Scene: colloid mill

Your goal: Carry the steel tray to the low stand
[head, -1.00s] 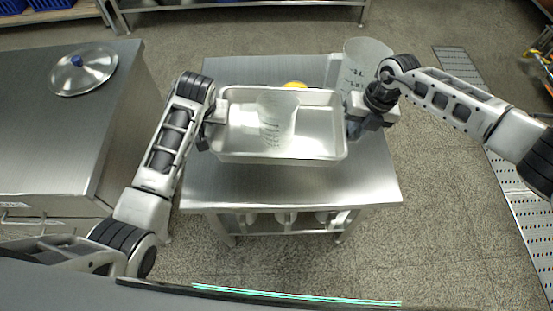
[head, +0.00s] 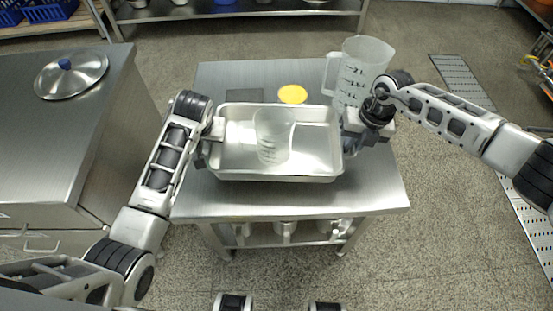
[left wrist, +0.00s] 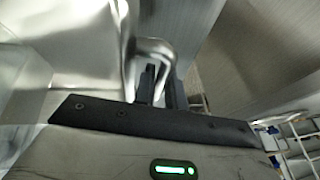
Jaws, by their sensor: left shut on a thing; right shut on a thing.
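The steel tray (head: 310,176) is a shallow rectangular pan in the middle of the head view. A clear measuring beaker (head: 273,136) stands inside it. My left gripper (head: 212,140) is shut on the tray's left end, and my right gripper (head: 350,142) is shut on its right end. In the left wrist view the left gripper (left wrist: 160,85) is closed around the tray's bent handle (left wrist: 152,48). The tray is over the low steel stand (head: 375,195); whether it touches the top cannot be told.
A large measuring jug (head: 362,70) stands on the stand behind my right gripper. A yellow disc (head: 292,94) and a dark grey square (head: 244,95) lie behind the tray. A steel counter (head: 50,140) with a round lid (head: 72,74) is at the left.

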